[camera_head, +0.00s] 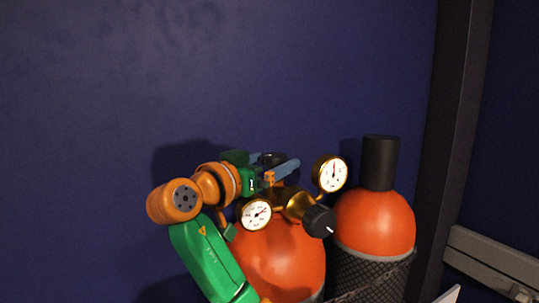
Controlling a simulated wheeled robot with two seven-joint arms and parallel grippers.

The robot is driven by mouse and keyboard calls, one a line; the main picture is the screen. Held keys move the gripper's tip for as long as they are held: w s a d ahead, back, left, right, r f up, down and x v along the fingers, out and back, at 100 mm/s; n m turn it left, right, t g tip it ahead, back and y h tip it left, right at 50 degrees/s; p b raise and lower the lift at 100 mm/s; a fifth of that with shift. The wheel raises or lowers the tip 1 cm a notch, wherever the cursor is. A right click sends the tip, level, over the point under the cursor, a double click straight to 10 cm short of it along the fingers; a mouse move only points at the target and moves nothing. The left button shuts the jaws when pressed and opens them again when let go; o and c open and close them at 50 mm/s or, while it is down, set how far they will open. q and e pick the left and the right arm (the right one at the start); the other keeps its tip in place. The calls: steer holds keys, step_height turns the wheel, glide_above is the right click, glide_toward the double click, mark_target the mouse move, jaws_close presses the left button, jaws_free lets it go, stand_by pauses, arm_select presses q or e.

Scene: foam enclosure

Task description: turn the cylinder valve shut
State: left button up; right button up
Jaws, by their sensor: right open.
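The near cylinder (280,262) is orange with a rounded top and carries a brass regulator (290,200). A dark round valve knob (271,158) shows above the regulator, partly hidden by my gripper. My right gripper (279,160) is open, with its blue-grey fingers on either side of the knob. I cannot tell whether the fingers touch it. My green and orange right arm comes up from the bottom and hides the left side of the cylinder. My left gripper is not in view.
The regulator has two white-faced gauges, one at the left (256,214) and one at the upper right (332,174), and a black adjusting knob (319,221). A second orange cylinder (375,222) with a black cap stands to the right. A dark blue wall (200,70) is behind.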

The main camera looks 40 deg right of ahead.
steer(key=shift+w+d+f, duration=0.15)
steer(key=shift+w+f, duration=0.05)
steer(key=shift+w, duration=0.2)
steer(key=shift+c, duration=0.3)
steer(key=shift+s+r, duration=0.1)
steer(key=c, duration=1.3)
steer(key=shift+w+m+g, duration=0.15)
steer(key=shift+m+g, duration=0.6)
steer(key=shift+g, duration=0.4)
steer(key=shift+w+m+g, duration=0.15)
steer(key=shift+m+g, duration=0.6)
steer(key=shift+g, duration=0.4)
steer(key=o, duration=1.3)
steer(key=shift+a, duration=0.2)
steer(key=shift+o, duration=0.3)
steer(key=a, duration=0.7)
steer(key=shift+a, duration=0.2)
